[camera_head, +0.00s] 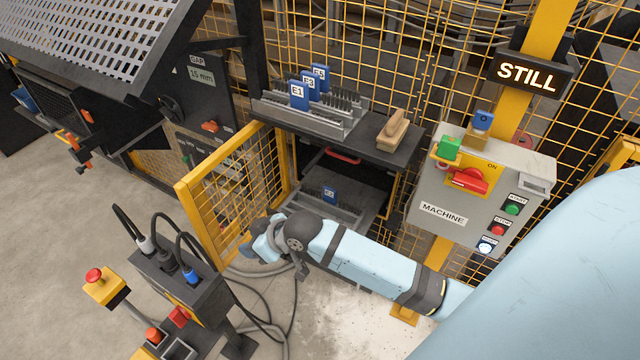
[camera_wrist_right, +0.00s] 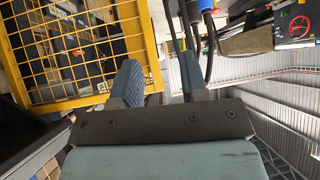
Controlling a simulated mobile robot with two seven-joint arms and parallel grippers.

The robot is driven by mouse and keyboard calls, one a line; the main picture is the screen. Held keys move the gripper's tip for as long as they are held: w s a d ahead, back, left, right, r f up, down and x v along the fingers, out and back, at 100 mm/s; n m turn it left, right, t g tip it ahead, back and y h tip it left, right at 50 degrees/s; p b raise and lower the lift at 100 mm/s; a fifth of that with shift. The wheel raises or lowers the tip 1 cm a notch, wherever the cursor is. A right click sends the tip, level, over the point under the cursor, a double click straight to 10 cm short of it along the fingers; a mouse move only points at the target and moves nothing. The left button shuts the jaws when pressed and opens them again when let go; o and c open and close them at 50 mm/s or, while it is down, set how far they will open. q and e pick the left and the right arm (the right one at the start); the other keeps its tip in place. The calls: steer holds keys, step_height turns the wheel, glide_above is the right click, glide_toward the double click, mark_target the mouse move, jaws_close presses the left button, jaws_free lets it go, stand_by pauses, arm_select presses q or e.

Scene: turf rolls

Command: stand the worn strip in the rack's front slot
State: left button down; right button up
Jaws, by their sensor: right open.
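The rack (camera_head: 345,122) stands on the upper dark shelf. Blue-tabbed strips labelled E1 (camera_head: 298,95), E2 (camera_head: 309,84) and E3 (camera_head: 321,74) stand in its left part. Another blue-tabbed strip (camera_head: 329,194) is in a grey slotted holder (camera_head: 345,222) in the lower opening; its label is too small to read surely. I cannot tell which strip is worn. My right gripper (camera_head: 250,250) is low beside the yellow mesh gate, partly hidden by its own wrist. In the right wrist view its fingers (camera_wrist_right: 160,85) are apart with nothing between them. My left gripper is not in view.
The yellow mesh gate (camera_head: 235,185) stands swung outward; it also shows left of the fingers in the wrist view (camera_wrist_right: 75,50). A wooden-handled brush (camera_head: 393,130) lies on the shelf. The control box (camera_head: 470,200) is at right, below a STILL sign (camera_head: 528,74). A cabled pedestal (camera_head: 180,275) stands front left.

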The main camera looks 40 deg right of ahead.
steer(key=s+d+f+m+t+h, duration=0.1)
steer(key=s+f, duration=0.4)
steer(key=s, duration=0.5)
steer(key=s+d+f+m+t+h, duration=0.1)
steer(key=s+d+f, duration=0.1)
steer(key=s+f, duration=0.3)
steer(key=s, duration=0.4)
steer(key=shift+s+d+f+m+t, duration=0.15)
steer(key=shift+s+f+m+t, duration=0.1)
steer(key=shift+s+m+t, duration=0.1)
